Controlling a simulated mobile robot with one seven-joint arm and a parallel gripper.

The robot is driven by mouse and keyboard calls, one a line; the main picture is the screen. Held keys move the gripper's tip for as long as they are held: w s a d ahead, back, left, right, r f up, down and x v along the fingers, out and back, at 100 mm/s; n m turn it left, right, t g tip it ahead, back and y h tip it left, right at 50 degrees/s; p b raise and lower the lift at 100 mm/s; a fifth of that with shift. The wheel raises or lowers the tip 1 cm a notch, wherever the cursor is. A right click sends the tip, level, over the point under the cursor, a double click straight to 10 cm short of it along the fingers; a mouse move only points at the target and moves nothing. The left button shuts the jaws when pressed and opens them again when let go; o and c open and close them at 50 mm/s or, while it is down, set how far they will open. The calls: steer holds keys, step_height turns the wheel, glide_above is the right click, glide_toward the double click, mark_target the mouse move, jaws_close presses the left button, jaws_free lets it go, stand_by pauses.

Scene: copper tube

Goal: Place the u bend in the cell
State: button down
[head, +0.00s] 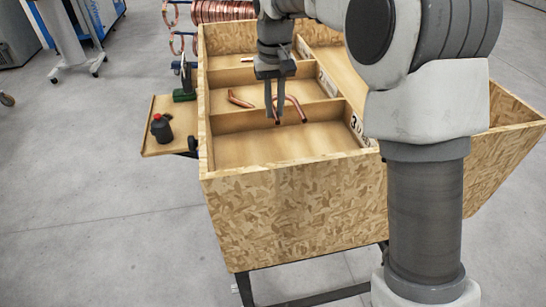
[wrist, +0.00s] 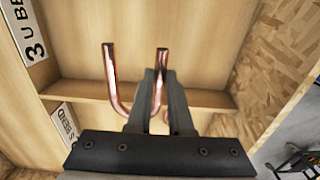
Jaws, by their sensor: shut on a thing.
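My gripper (head: 275,112) is shut on a copper U bend (head: 294,103), held in the wooden bin near the divider between the middle and near cells. In the wrist view the U bend (wrist: 110,80) has its two legs pointing away past my gripper (wrist: 160,75); its curved part is partly hidden behind the fingers. The near cell (head: 255,148) carries a label (head: 357,125) that starts with "3 U" on its right wall. That label also shows in the wrist view (wrist: 32,40). The near cell's visible floor is empty. Its height above the floor is hard to tell.
Another bent copper piece (head: 240,99) lies in the middle cell. A low divider (head: 225,121) separates it from the near cell. The bin's front wall (head: 285,205) is tall chipboard. A side shelf (head: 160,143) holds a dark red-capped bottle (head: 161,128).

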glide_toward(268, 159)
steer(key=s+f, duration=0.2)
steer(key=s, duration=0.1)
steer(key=shift+s+d+f, duration=0.1)
steer(key=shift+d+f, duration=0.05)
steer(key=shift+d, duration=0.05)
step_height(268, 159, down, 4)
steer(key=shift+f, duration=0.1)
steer(key=c, duration=0.8)
jaws_free()
